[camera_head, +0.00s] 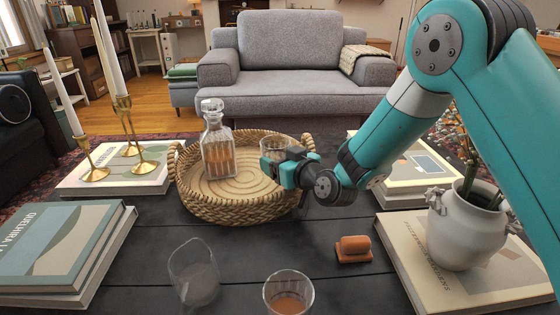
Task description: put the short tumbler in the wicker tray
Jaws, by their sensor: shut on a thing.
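My gripper (283,171) is over the right part of the round wicker tray (240,208), reaching in from the right. It is shut on a short clear glass tumbler (277,146), whose upper part shows just behind and above the jaws. The gripper hides the tumbler's lower part, so I cannot tell whether it touches the tray floor. A square glass decanter (217,148) with amber contents stands upright in the tray's left half.
On the dark table, a clear glass (195,284) and a glass with amber liquid (288,296) stand in front. A small orange-brown object (354,248) lies to the right. Books with brass candlesticks (130,150) are left, and a white vase (466,232) on a book is right.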

